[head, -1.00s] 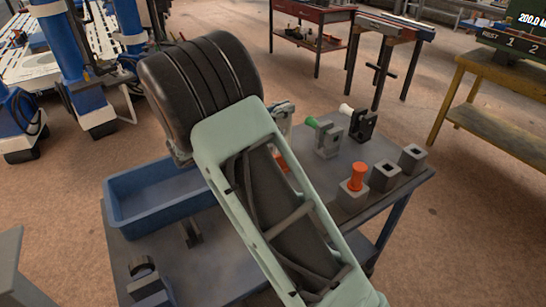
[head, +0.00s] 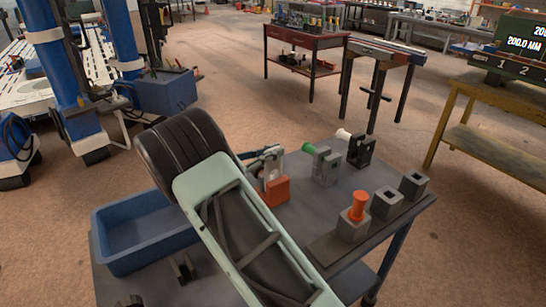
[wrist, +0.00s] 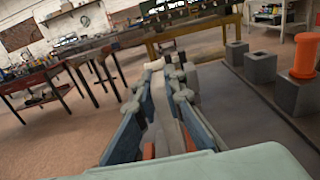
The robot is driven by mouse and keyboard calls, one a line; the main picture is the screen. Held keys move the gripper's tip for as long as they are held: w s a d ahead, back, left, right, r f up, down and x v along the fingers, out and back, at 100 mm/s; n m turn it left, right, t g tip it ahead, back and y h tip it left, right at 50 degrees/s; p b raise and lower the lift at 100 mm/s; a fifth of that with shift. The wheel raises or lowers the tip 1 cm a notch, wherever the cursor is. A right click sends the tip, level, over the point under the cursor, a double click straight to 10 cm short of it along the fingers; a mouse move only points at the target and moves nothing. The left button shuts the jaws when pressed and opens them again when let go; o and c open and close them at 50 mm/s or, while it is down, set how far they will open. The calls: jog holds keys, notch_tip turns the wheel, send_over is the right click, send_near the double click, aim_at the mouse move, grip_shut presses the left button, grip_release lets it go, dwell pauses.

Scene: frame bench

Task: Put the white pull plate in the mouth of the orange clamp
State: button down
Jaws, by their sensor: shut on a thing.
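The orange clamp (head: 275,191) stands on the grey bench, partly hidden behind my arm. Bits of its orange also show beneath the fingers in the wrist view (wrist: 189,138). My gripper (head: 268,165) is right over the clamp. In the wrist view its two fingers (wrist: 168,82) are closed on the white pull plate (wrist: 168,112), a pale strip running between them. The plate is largely hidden by the fingers. I cannot tell whether it is inside the clamp's mouth or just above it.
A green-handled grey clamp (head: 326,168) and a white-handled black clamp (head: 361,152) stand close to the right. An orange peg (head: 358,206) sits in a grey block, with two hollow blocks behind. A blue bin (head: 150,262) is at left.

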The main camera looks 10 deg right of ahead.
jog(key=shift+f, duration=0.6)
jog(key=shift+f, duration=0.15)
jog(key=c, duration=2)
grip_release()
jog(key=shift+a, duration=0.2)
jog(key=v, duration=1.1)
jog(key=shift+s+a, duration=0.15)
jog(key=shift+a, duration=0.15)
